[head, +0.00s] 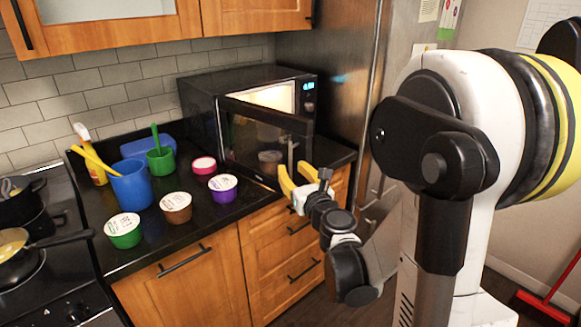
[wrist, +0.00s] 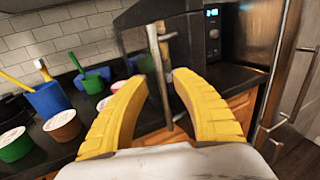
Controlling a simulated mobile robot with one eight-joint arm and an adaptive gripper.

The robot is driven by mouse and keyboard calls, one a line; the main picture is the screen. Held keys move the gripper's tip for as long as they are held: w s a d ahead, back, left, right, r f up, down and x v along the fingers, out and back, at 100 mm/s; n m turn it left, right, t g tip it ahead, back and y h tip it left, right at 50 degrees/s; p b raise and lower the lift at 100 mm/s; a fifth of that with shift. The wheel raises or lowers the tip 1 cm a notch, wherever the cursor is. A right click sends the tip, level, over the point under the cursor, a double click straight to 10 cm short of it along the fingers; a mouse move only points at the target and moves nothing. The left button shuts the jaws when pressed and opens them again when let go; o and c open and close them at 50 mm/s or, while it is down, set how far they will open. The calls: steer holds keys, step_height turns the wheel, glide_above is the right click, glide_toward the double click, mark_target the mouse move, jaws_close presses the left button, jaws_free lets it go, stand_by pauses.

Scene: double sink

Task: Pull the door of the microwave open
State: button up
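The black microwave (head: 205,115) stands on the counter at the back right. Its door (head: 245,140) is partly open, swung out toward me, and the lit interior shows above the door's top edge. The upright metal door handle (head: 291,152) is near the door's right edge; it also shows in the wrist view (wrist: 155,55). My gripper (head: 294,170) is in front of the door by the lower handle. Its yellow fingers are apart; in the wrist view the handle appears in the gap between the fingertips (wrist: 160,78). I cannot tell whether either finger touches it.
Several tubs, including a purple one (head: 223,188) and a brown one (head: 176,207), stand on the counter left of the door. A blue cup (head: 131,187) and green cup (head: 160,161) hold utensils. A steel fridge (head: 335,85) stands right of the microwave.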

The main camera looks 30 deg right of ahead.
steer(key=s+a, duration=0.1)
steer(key=s, duration=0.8)
steer(key=shift+s+a, duration=0.35)
steer(key=s+a+f+n+g+y, duration=0.15)
steer(key=a+n+g+y, duration=0.35)
steer(key=a+n, duration=1.25)
steer(key=s+f+n+g+h, duration=0.1)
steer(key=s+f+n+g, duration=0.1)
steer(key=s+n, duration=0.4)
steer(key=s+d+f+n+g, duration=0.1)
steer(key=s+n, duration=0.5)
steer(key=n, duration=0.8)
steer(key=f+g, duration=0.1)
steer(key=g, duration=0.1)
steer(key=shift+s+g+h, duration=0.35)
steer(key=shift+g+h, duration=0.05)
